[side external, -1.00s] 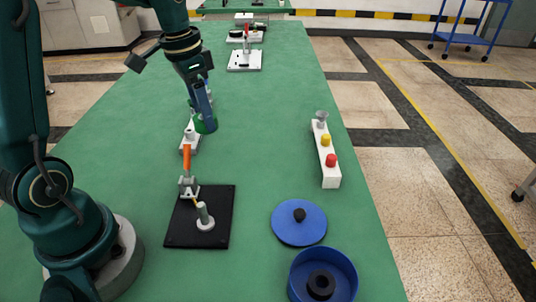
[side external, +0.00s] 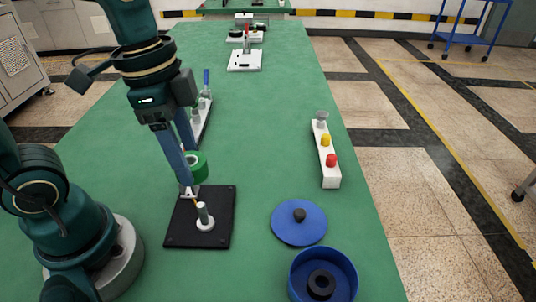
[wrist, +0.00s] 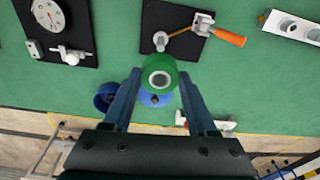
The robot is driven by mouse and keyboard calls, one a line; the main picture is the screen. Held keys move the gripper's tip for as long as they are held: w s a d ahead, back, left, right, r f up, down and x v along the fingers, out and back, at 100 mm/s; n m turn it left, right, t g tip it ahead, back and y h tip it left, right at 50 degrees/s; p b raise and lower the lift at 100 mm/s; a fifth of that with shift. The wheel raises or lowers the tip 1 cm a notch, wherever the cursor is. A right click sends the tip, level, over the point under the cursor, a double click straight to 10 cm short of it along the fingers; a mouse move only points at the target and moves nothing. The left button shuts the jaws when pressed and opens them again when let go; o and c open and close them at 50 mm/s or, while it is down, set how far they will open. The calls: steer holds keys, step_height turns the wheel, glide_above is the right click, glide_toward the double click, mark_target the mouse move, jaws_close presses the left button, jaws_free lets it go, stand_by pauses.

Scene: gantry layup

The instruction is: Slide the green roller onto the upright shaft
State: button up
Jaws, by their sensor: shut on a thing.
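The green roller (side external: 197,166) has a pale bore and is clamped between the two blue fingers of my gripper (side external: 186,164). In the wrist view the roller (wrist: 160,73) sits between the fingertips, its bore facing the camera. The upright shaft (side external: 203,211) is a short pale post with a white round foot on a black plate (side external: 218,233). The held roller is above and behind the plate in the side view, apart from the shaft. In the wrist view the shaft (wrist: 160,40) shows just beyond the roller.
A toggle clamp with an orange handle (wrist: 229,36) stands on the plate beside the shaft; my gripper mostly hides it in the side view. A blue lid (side external: 299,224), a blue bowl (side external: 331,262) and a white button box (side external: 327,160) lie to the right. A white rack (side external: 200,122) stands behind.

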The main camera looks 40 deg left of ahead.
steer(key=shift+f, duration=2.9)
steer(key=shift+f, duration=0.3)
steer(key=shift+w, duration=0.1)
stand_by(3.4)
steer(key=shift+w+a+r, duration=0.15)
steer(key=shift+w, duration=0.05)
steer(key=w+a+r+n, duration=0.6)
steer(key=w+r+n, duration=0.1)
steer(key=r+n, duration=0.1)
steer(key=shift+r+y, duration=0.3)
steer(key=shift+y, duration=0.1)
